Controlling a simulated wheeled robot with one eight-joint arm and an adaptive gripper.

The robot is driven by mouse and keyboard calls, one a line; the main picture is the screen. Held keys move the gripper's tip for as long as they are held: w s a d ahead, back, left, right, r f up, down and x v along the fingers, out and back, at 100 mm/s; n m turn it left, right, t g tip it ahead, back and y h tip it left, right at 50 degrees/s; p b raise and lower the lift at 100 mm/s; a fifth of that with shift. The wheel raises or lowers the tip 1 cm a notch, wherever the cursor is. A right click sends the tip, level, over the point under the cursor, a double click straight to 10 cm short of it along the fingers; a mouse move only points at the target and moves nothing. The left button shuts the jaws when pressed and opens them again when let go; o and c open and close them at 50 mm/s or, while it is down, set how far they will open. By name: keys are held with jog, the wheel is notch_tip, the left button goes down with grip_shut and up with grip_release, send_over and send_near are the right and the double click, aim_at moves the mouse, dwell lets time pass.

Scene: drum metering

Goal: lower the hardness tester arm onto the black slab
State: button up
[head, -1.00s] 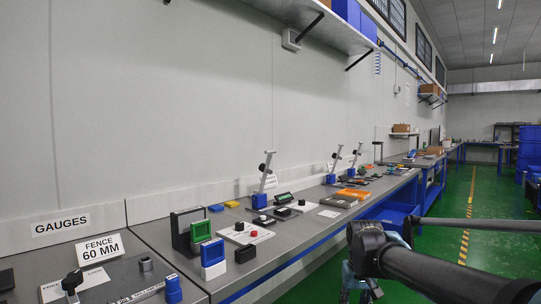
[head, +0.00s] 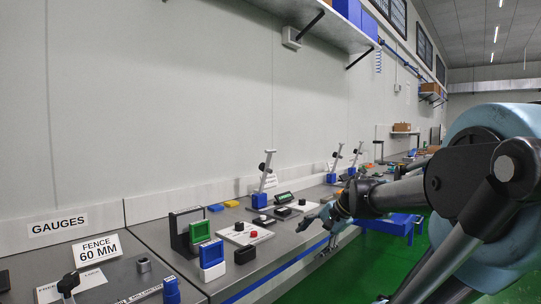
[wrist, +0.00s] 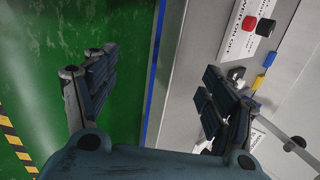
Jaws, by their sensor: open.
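Several raised pale arms on blue bases stand along the bench: the nearest (head: 266,172), with a dark knob, and two farther ones (head: 336,160) (head: 355,157). I cannot tell from labels which is the hardness tester. Small black blocks (head: 282,212) lie by the nearest base; I cannot be sure which is the black slab. My gripper (head: 317,228) is open and empty at the bench's front edge, short of the nearest arm. In the wrist view my gripper (wrist: 160,78) has its fingers wide apart, one over the floor, one over the bench. A pale rod (wrist: 277,132) with a round knob shows there.
A white plate (head: 238,237) with red and black buttons lies on the bench. Green and blue frames (head: 212,256) stand left of it. Yellow and blue blocks lie along the wall.

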jog(key=w+a+r+m+t+y, duration=0.4)
jog(key=w+r+m, duration=0.4)
jog(key=w+r, duration=0.6)
jog(key=m+t+y, duration=0.3)
jog(key=m+y, duration=0.1)
jog(key=m, duration=0.5)
send_near(272, 151)
jog(key=x, duration=1.1)
